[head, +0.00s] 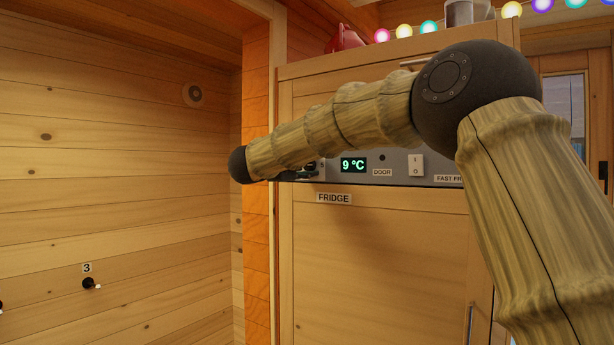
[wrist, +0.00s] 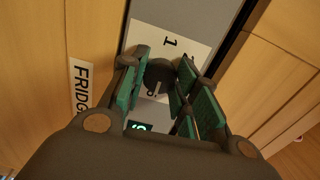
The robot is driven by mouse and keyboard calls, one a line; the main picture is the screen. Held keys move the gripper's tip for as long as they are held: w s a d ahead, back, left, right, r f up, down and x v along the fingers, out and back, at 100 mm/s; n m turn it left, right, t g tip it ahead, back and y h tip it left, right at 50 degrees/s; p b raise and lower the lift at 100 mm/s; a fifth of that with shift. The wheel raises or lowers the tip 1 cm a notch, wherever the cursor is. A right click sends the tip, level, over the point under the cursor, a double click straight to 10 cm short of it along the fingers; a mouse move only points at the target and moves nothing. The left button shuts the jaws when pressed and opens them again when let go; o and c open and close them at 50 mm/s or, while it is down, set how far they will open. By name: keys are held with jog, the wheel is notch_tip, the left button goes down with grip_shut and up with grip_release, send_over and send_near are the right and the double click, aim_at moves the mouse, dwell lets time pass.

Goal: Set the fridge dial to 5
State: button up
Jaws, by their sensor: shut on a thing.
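The fridge dial (wrist: 159,72) is a dark round knob on a pale plate in the wrist view. My gripper (wrist: 157,77) has its green-padded fingers on either side of the knob and is shut on it. A "1" is readable on the plate above the knob; most other scale marks are hidden by the fingers. A short pale mark shows on the knob, but the setting cannot be read. In the head view, my gripper (head: 307,170) shows only partly at the panel's left end, and my arm hides the dial.
The fridge panel (head: 400,164) carries a green display (head: 353,165) reading 9 °C, a small dark spot above a DOOR label, and a rocker switch (head: 416,165). A FRIDGE label (head: 333,198) is below. A wooden wall with a hook (head: 90,283) marked 3 is left.

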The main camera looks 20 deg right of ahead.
jog(key=shift+m, duration=0.3)
jog(key=o, duration=1)
jog(key=shift+o, duration=0.2)
jog(key=v, duration=1.2)
